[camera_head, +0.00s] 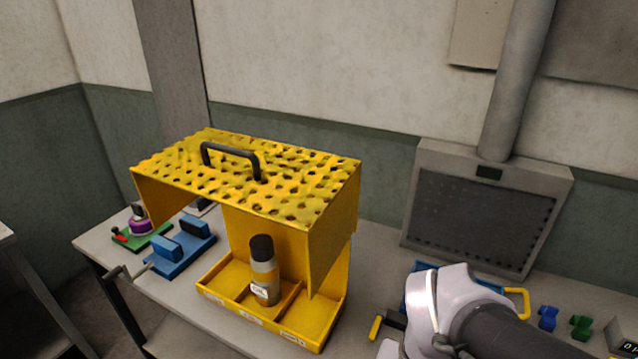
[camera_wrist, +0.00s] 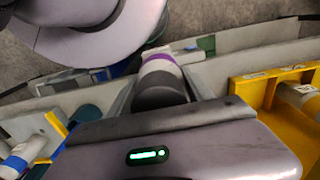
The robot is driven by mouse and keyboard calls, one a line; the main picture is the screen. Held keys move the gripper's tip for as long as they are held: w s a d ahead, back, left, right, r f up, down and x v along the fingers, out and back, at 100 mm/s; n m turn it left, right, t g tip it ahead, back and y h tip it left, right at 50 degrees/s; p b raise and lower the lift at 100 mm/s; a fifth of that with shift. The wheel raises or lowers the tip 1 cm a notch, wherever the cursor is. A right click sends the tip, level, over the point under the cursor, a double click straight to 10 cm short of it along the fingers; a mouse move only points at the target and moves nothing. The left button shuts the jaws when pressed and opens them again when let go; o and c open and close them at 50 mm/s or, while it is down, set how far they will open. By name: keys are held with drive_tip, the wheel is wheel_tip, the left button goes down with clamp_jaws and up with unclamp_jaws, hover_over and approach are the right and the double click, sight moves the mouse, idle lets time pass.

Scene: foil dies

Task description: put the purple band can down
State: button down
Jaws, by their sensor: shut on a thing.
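The purple band can (camera_wrist: 160,78) is in the wrist view, with a white end, a purple band and a dark grey part toward my gripper. My gripper (camera_wrist: 158,92) is shut on it, with a finger along each side. The can's far end is close to a grey-white surface in the picture; I cannot tell whether it touches. In the head view my arm fills the lower right, and neither the gripper nor the held can is visible there.
A yellow perforated stand (camera_head: 335,225) holds an upright grey can (camera_head: 263,272) in its divided tray. Right of it, a blue thing with yellow handles (camera_head: 517,298) is partly behind my arm. A blue vise (camera_head: 182,250) and a green fixture with a purple-ringed piece (camera_head: 140,224) stand left.

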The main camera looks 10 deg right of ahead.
idle(0.3)
drive_tip(key=w+a+f+p, duration=0.1)
drive_tip(key=w+f, duration=0.1)
drive_tip(key=w, duration=0.6)
drive_tip(key=w+a+f, duration=0.1)
drive_tip(key=w+f, duration=0.2)
drive_tip(key=w, duration=0.4)
drive_tip(key=shift+w+a+p, duration=0.3)
drive_tip(key=shift+w+p, duration=0.1)
drive_tip(key=shift+c, duration=2.1)
unclamp_jaws()
